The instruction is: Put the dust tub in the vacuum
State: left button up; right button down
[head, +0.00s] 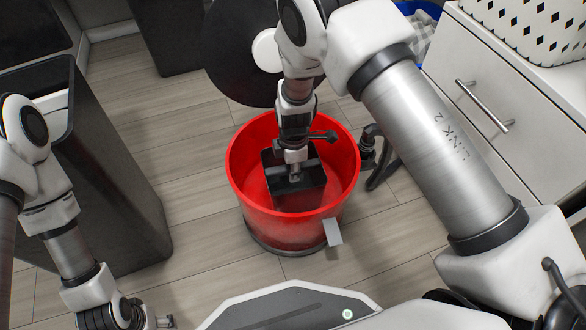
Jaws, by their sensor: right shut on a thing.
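The vacuum is a red round drum (240,172) standing on the floor, open at the top. The dark dust tub (298,196) is inside the drum's opening, below the rim; whether it touches the bottom cannot be told. My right gripper (294,174) points down into the drum and is shut on the dust tub, hiding part of it. My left gripper (166,321) is low at the left, away from the vacuum, partly cut by the bottom edge; its jaw opening is unclear.
A large black disc (228,55) with a white round part lies behind the drum. A tall dark bin (125,185) stands at the left. A white drawer cabinet (500,90) is at the right, with a patterned white basket (545,30) on it. Wooden floor (190,150) is clear left of the drum.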

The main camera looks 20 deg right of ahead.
jog(key=c, duration=1)
grip_release()
jog(key=shift+r, duration=0.1)
notch_tip(320, 180, up, 11)
jog(key=p, duration=0.7)
jog(key=shift+d+r, duration=0.1)
jog(key=shift+r, duration=0.45)
